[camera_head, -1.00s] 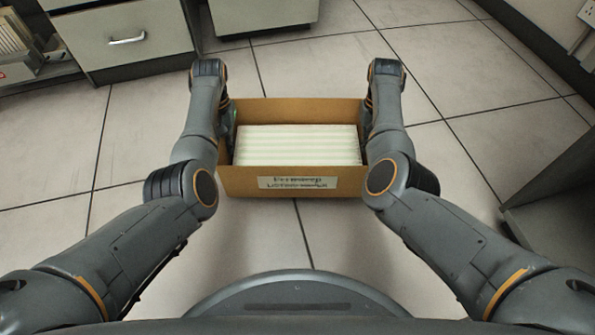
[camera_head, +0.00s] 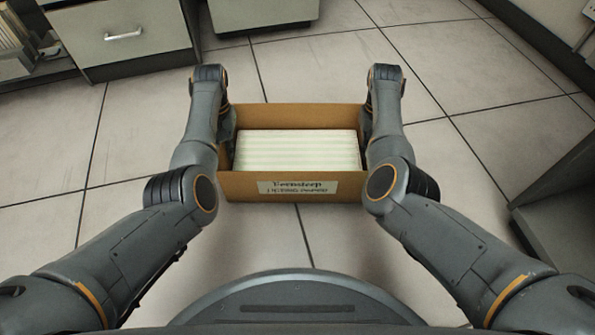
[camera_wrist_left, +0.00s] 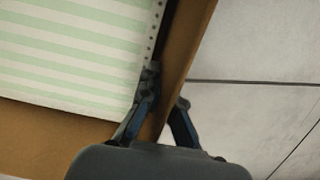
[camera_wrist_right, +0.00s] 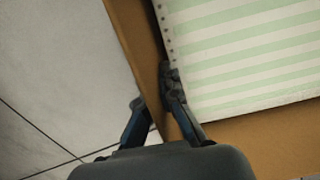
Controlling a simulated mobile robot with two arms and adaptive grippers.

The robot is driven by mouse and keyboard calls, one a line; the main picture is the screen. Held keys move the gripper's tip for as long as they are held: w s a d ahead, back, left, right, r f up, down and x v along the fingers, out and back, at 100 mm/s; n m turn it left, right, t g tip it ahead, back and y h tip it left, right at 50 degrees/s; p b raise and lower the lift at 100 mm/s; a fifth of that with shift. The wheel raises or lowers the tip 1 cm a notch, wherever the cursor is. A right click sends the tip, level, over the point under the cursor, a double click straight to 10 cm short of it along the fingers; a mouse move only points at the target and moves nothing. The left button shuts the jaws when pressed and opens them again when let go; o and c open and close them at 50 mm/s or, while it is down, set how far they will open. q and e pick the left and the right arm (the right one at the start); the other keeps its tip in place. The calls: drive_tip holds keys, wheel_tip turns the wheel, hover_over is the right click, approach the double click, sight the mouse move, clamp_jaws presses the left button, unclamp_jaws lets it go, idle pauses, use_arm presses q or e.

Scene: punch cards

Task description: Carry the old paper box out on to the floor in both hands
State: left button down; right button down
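The old paper box (camera_head: 235,186) is an open brown carton with a white label on its near side. A stack of green-and-white striped paper (camera_head: 298,150) lies inside. The box looks level, between my arms and apparently above the floor. My left gripper (camera_wrist_left: 165,95) straddles the box's left wall, one finger inside and one outside, closed on it. My right gripper (camera_wrist_right: 153,92) grips the opposite wall the same way. In the head view the fingertips are mostly hidden by my wrists and the box walls.
Pale tiled floor (camera_head: 480,90) lies around the box. A drawer cabinet (camera_head: 125,55) stands at the back left, with another cabinet (camera_head: 262,12) at the back middle. A grey unit (camera_head: 560,195) stands at the right. Shelved items (camera_head: 15,50) are at the far left.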

use_arm(q)
drive_tip(key=shift+f, duration=0.3)
use_arm(e)
drive_tip(key=shift+f, duration=0.35)
use_arm(q)
drive_tip(key=c, duration=1.5)
unclamp_jaws()
drive_tip(key=shift+r, duration=0.1)
use_arm(e)
drive_tip(key=c, duration=1.5)
unclamp_jaws()
drive_tip(key=shift+r, duration=0.15)
use_arm(q)
drive_tip(key=r, duration=0.4)
drive_tip(key=w+r, duration=0.1)
drive_tip(key=r, duration=0.6)
drive_tip(key=shift+w+r, duration=0.25)
drive_tip(key=shift+r, duration=0.15)
use_arm(e)
drive_tip(key=shift+r, duration=0.1)
drive_tip(key=r, duration=0.4)
drive_tip(key=w+r, duration=0.1)
drive_tip(key=r, duration=0.6)
drive_tip(key=shift+w+r, duration=0.2)
drive_tip(key=shift+r, duration=0.2)
